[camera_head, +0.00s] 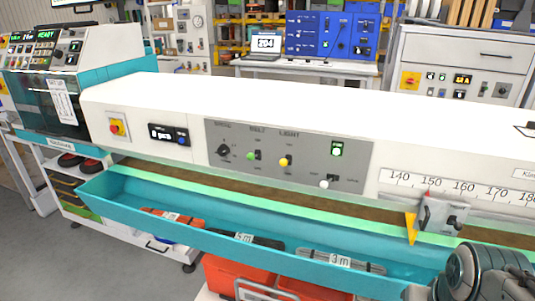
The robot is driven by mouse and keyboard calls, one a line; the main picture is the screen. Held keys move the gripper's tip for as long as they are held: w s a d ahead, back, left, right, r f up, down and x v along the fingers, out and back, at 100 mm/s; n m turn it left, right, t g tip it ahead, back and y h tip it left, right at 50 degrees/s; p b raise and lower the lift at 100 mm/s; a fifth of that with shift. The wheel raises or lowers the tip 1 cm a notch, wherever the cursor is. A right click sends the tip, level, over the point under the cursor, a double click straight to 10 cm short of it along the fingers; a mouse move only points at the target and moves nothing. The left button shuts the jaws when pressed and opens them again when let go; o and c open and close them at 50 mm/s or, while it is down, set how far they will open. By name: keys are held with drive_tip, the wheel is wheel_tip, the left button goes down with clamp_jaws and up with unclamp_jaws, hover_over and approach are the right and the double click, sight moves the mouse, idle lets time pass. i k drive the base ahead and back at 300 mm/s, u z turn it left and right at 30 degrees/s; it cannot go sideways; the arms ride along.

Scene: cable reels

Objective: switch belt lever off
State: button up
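The grey control panel (307,150) is on the front of the long white machine. Under the label that seems to read BELT is a small lever with a green knob (251,156). To its right, under LIGHT, is a lever with a yellow knob (284,162). A black rotary knob (224,151) is to its left. Part of my dark arm shows at the bottom right, well away from the panel. My gripper's fingers are not visible.
A teal trough (190,221) runs along the front below the panel. A red emergency button (116,127) is left of the panel. A ruler scale (455,187) and a metal slider with a yellow pointer (439,215) are on the right, near my arm. Space before the panel is clear.

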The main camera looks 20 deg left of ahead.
sight(251, 156)
drive_tip(key=k, duration=1.35)
drive_tip(key=u, duration=0.5)
drive_tip(key=i, duration=0.55)
drive_tip(key=u, duration=0.8)
drive_tip(key=i, duration=0.7)
drive_tip(key=z, duration=0.35)
drive_tip(key=i, duration=1)
drive_tip(key=z, duration=0.9)
